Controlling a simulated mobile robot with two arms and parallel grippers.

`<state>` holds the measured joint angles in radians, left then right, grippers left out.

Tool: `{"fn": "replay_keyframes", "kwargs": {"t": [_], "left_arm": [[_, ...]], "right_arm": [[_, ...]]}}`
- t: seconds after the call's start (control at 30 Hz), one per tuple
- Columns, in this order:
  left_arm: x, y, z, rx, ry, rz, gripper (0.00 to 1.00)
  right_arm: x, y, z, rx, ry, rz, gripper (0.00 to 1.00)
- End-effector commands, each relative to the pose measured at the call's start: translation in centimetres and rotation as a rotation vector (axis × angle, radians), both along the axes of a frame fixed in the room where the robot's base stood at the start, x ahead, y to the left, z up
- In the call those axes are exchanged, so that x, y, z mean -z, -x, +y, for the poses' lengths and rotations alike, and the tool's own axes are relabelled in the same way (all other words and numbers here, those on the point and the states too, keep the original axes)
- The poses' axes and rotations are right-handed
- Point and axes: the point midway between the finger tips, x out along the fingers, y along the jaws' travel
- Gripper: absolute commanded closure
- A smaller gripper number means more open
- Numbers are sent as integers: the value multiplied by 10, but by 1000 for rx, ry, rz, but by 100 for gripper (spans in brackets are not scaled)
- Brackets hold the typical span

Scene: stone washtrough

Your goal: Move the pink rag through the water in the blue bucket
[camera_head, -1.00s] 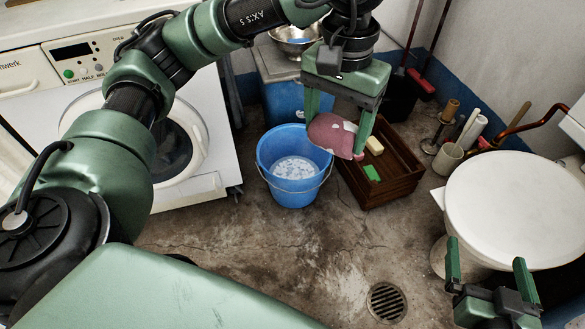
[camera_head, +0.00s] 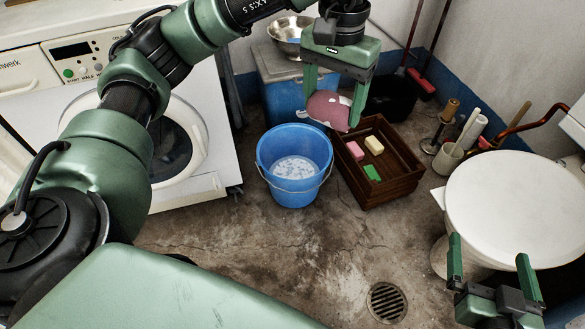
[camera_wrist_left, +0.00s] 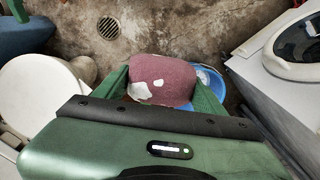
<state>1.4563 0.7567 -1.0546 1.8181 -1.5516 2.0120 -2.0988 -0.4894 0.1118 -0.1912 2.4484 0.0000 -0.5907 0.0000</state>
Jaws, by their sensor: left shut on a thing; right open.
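The pink rag (camera_head: 326,109) is a folded cloth with pale patches. My left gripper (camera_head: 332,112) is shut on it and holds it in the air, above and just right of the blue bucket (camera_head: 267,156). The bucket stands upright on the floor with water and pale foam inside. In the left wrist view the rag (camera_wrist_left: 162,79) sits between the fingers and partly covers the bucket (camera_wrist_left: 207,76). My right gripper (camera_head: 489,262) is open and empty at the lower right, in front of the white round-topped drum.
A wooden crate (camera_head: 398,184) with several soap bars stands right of the bucket. A washing machine (camera_head: 205,95) is to its left, a blue container with a metal bowl (camera_head: 287,33) behind. The white drum (camera_head: 520,207) stands at right. Floor in front is clear, with a drain (camera_head: 387,301).

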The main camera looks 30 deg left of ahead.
Motion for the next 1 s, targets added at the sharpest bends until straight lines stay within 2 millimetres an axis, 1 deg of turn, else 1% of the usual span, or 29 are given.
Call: {"fn": "replay_keyframes", "kwargs": {"t": [0.13, 0.4, 0.53, 0.87, 1.0], "left_arm": [[0, 8, -6, 4, 0, -2, 78], [0, 39, -27, 4, 0, -1, 78], [0, 48, -33, 2, 1, -1, 78], [0, 49, -34, -1, 1, 0, 78], [0, 40, -27, -4, 1, 0, 78]], "right_arm": [[0, 0, 0, 0, 1, 3, 0], [3, 1, 0, -1, 3, 16, 0], [3, 1, 0, 0, 3, 15, 0], [2, 0, 0, 0, 3, 12, 0], [1, 0, 0, 0, 1, 4, 0]]}}
